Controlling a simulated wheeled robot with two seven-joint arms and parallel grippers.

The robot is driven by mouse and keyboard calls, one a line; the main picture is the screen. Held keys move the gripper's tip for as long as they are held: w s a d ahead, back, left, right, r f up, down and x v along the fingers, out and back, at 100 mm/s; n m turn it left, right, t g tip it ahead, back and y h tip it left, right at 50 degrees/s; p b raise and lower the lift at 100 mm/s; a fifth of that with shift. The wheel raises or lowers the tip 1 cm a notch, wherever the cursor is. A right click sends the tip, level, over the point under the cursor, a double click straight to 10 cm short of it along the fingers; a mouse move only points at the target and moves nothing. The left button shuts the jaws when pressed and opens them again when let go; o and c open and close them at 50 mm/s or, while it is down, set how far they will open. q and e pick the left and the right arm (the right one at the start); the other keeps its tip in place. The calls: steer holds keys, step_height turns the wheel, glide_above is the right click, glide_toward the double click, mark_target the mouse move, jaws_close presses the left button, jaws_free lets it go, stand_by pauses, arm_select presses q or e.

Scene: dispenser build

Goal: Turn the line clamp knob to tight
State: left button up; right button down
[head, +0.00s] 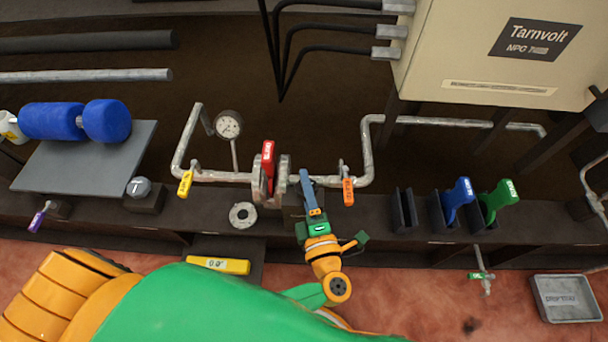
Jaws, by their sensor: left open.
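My left gripper (311,200) reaches up from below to the pipe line, just right of the red-handled part. It is open, seen from behind, and its fingertips are hard to make out. A narrow blue bar shows at its front end; I cannot tell if it is a finger or part of the fixture. The red-handled part (268,160) stands upright between grey round flanges (284,178) in the pipe. I cannot pick out the line clamp knob for sure; the gripper may hide it. A grey round knob (138,187) with a pale mark sits on a dark block further left. My right gripper is not in view.
A yellow handle (185,183) and an orange handle (348,191) hang from the pipe on either side. A gauge (228,124) stands behind. Blue (457,198) and green (497,201) handled parts stand in holders at right. A grey tray (566,298) is lower right.

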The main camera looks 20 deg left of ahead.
arm_select(q)
steer(key=shift+s+d+r, duration=0.1)
steer(key=shift+s+r, duration=0.05)
steer(key=shift+c, duration=0.4)
jaws_close()
